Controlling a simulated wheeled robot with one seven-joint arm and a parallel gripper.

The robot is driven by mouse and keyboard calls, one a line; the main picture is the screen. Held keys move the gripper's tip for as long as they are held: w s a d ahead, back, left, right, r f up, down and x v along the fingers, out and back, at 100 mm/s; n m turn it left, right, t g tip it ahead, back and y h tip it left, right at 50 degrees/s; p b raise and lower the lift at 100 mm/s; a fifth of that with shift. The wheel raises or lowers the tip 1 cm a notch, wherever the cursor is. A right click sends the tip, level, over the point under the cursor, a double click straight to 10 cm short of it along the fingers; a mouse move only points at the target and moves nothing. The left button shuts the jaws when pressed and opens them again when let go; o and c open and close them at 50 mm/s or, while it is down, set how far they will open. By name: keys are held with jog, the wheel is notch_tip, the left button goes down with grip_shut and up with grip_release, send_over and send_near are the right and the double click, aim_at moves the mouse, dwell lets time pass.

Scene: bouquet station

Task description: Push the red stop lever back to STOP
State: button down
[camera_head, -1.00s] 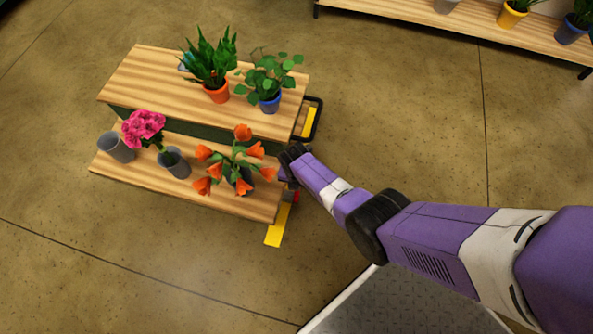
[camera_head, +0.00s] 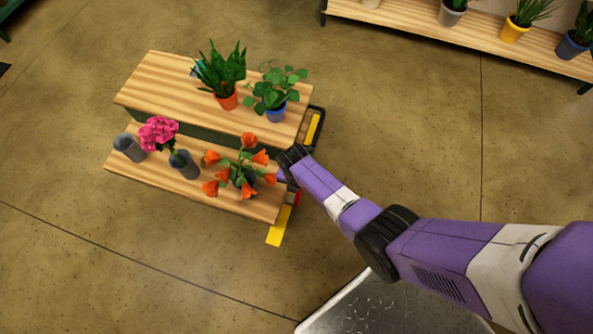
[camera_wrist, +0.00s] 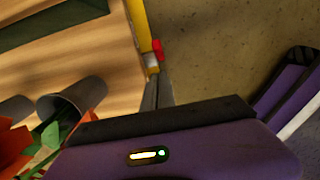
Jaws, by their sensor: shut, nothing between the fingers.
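The red stop lever (camera_wrist: 158,48) shows as a small red piece at the yellow edge of the flower stand in the wrist view. A bit of its red (camera_head: 297,199) shows in the head view at the stand's right end, partly hidden by my arm. My gripper (camera_wrist: 157,88) is shut and empty, its grey fingers pointing toward the lever along the stand's side. Whether the fingertips touch the lever cannot be told. In the head view my gripper is mostly hidden behind my wrist, by the stand's right end.
The two-tier wooden stand (camera_head: 160,88) holds orange tulips (camera_head: 262,157), a pink bouquet (camera_head: 158,132) and potted plants (camera_head: 229,101). A plant bench (camera_head: 400,17) stands at the back. Floor is clear on the right.

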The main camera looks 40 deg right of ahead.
notch_tip(320, 180, up, 3)
jog(key=shift+w+d+f+p, duration=0.1)
jog(key=shift+d+f+p, duration=0.1)
jog(key=shift+p, duration=0.2)
dwell(0.3)
